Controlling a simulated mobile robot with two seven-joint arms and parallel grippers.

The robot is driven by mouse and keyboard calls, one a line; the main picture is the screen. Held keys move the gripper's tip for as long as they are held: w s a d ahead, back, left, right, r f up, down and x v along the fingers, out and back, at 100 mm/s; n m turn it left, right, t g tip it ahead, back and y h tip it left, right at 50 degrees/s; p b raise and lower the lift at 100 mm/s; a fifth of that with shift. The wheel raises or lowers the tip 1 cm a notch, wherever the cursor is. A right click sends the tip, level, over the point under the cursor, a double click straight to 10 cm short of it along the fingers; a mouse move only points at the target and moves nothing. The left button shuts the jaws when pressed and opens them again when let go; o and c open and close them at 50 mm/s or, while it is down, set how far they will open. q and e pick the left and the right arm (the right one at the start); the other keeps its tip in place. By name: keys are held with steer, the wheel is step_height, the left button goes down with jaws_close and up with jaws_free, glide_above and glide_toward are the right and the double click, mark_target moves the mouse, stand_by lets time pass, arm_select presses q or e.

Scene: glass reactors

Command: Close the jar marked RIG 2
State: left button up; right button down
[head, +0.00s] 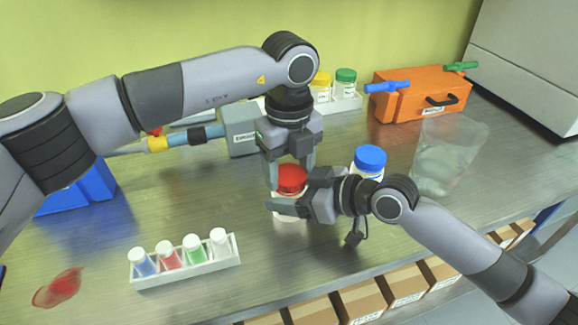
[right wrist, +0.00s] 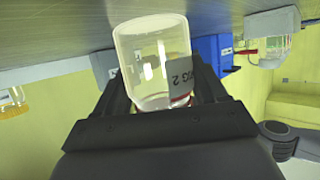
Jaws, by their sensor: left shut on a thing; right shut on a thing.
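A jar with a red lid (head: 291,177) stands on the metal bench in the head view. My left gripper (head: 289,172) points down from above and is shut on the red lid. My right gripper (head: 289,203) reaches in from the right and is shut on the jar body. The fingers hide much of the jar, so I cannot tell how the lid sits on its rim.
A blue-capped jar (head: 369,160) stands close behind my right gripper, with a clear beaker (head: 450,155) to its right. A rack of capped vials (head: 186,262) is at front left, near a red patch (head: 57,288). An orange box (head: 420,98) stands at the back.

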arm_select(q)
steer(key=o, duration=1.2)
steer(key=shift+c, duration=0.2)
steer(key=shift+d, duration=0.1)
steer(key=shift+r, duration=2.3)
steer(key=shift+c, duration=0.5)
steer(key=shift+r+n, duration=1.1)
steer(key=shift+r, duration=0.9)
